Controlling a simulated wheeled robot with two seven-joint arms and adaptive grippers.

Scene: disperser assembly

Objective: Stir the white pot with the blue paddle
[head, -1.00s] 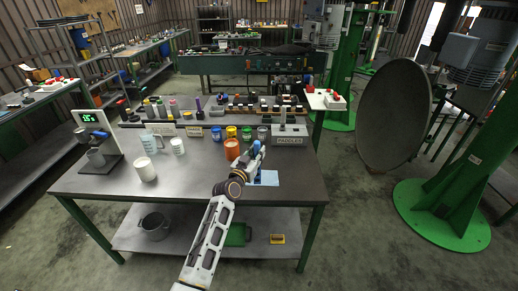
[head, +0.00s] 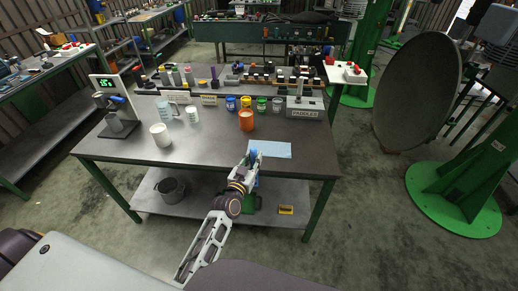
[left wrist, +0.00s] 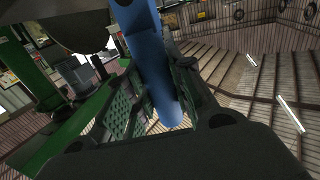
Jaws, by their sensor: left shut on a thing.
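The white pot (head: 160,136) stands upright on the left part of the workbench (head: 215,154), near the front. My left gripper (head: 250,164) is at the bench's front edge, to the right of the white pot and well apart from it. It is shut on the blue paddle (head: 254,154), of which only a small part shows in the head view. In the left wrist view the blue paddle (left wrist: 150,62) lies between the green-padded fingers of my left gripper (left wrist: 155,100). The inside of the white pot is too small to read. My right gripper is out of view.
An orange pot (head: 246,121) stands behind my left gripper, near a light blue sheet (head: 275,150). The bench between white and orange pots is clear.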

